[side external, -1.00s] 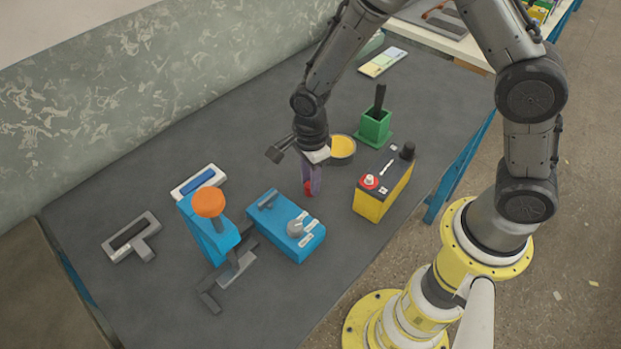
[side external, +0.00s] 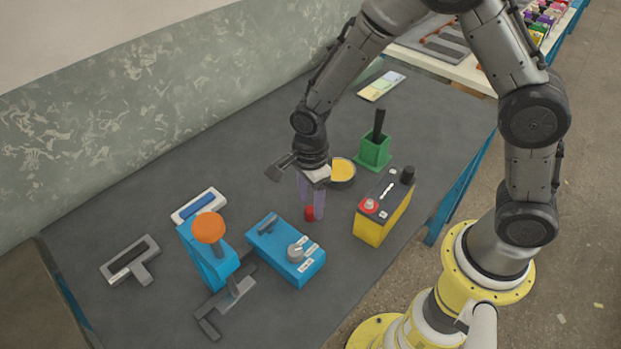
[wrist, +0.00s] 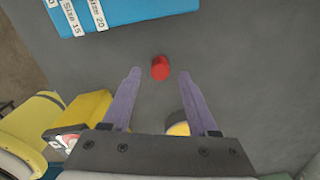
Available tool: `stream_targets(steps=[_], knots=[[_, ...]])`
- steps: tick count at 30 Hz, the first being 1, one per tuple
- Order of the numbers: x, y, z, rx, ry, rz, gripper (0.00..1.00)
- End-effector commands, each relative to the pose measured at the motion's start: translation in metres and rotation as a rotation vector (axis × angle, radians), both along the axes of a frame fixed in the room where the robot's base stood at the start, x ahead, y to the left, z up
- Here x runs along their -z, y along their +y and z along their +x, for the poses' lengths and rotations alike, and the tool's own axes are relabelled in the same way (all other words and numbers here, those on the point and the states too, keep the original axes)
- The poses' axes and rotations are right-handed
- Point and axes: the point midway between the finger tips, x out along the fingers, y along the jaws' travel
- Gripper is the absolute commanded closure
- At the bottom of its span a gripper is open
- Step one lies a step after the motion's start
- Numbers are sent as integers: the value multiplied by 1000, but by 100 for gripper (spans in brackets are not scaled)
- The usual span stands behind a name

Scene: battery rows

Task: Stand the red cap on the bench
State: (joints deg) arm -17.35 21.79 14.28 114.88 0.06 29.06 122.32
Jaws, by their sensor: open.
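The red cap (side external: 309,213) is on the grey bench (side external: 330,265), between the blue box and the yellow battery. In the wrist view the red cap (wrist: 160,67) shows a rounded side and sits apart from both fingers, a little beyond the line of their tips. My gripper (side external: 313,213) is open and low over the bench at the cap, with its purple fingers pointing down. The wrist view shows the gripper (wrist: 160,75) with one finger on each side of the cap's line and nothing held. The yellow battery (side external: 371,228) has a bare red-ringed post and a black-capped post.
A blue box (side external: 285,250) with a knob stands left of the cap. A blue stand with an orange knob (side external: 208,228) is farther left. A round yellow-filled dish (side external: 343,172) and a green holder (side external: 374,155) are behind. Bare bench lies in front.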

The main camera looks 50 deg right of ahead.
Motion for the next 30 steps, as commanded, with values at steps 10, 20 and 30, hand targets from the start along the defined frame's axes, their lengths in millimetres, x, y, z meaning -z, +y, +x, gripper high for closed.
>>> stream_targets(steps=[10, 20, 30], knots=[[-72, 0, 1, 0, -7, 1, 40], [-105, 0, 0, 0, -1, 1, 40], [-135, -17, -13, -180, -58, 10, 40]])
